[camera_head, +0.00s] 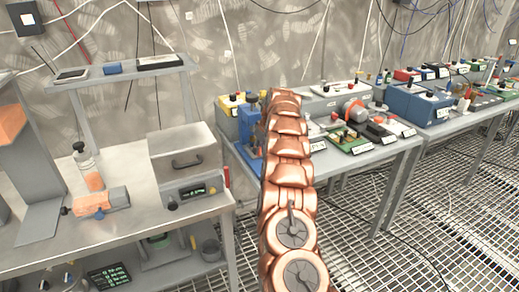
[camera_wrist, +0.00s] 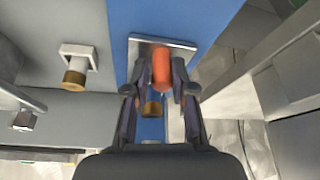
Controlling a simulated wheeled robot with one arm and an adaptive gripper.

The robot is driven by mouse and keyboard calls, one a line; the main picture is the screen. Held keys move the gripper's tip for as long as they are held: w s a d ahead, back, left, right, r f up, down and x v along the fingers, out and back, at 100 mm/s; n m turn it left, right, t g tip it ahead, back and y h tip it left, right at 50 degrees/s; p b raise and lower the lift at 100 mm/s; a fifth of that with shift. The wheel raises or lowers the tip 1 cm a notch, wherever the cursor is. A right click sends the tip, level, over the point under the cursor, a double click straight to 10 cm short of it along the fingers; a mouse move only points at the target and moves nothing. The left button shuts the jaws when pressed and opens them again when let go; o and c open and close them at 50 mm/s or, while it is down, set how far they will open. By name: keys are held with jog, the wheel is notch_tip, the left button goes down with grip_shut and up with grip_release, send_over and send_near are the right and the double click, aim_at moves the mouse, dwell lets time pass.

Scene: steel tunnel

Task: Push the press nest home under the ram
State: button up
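In the head view, the blue press (camera_head: 248,138) stands at the left end of the right-hand bench, partly hidden by my copper-coloured arm; its nest and ram cannot be made out there. In the wrist view, a blue surface (camera_wrist: 200,15) lies ahead, with a grey metal plate (camera_wrist: 146,45) on it. An orange-red cylinder (camera_wrist: 162,68) shows in front of the plate, between the fingers of my gripper (camera_wrist: 161,75). The fingers flank it closely; whether they grip it is unclear. A brass-coloured piece (camera_wrist: 152,108) shows between the fingers. Which part is the nest is unclear.
A second brass-coloured knob (camera_wrist: 75,78) on a pale bracket is left of my gripper. The left bench holds a metal box (camera_head: 184,155), a bottle (camera_head: 88,165) and an orange-and-grey tool (camera_head: 100,202). Several devices crowd the right bench. Grating floor (camera_head: 400,240) lies open at right.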

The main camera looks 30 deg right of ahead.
jog(key=o, duration=0.3)
jog(key=shift+o, duration=0.2)
jog(key=shift+a, duration=0.1)
jog(key=v, duration=1.2)
jog(key=shift+w, duration=0.1)
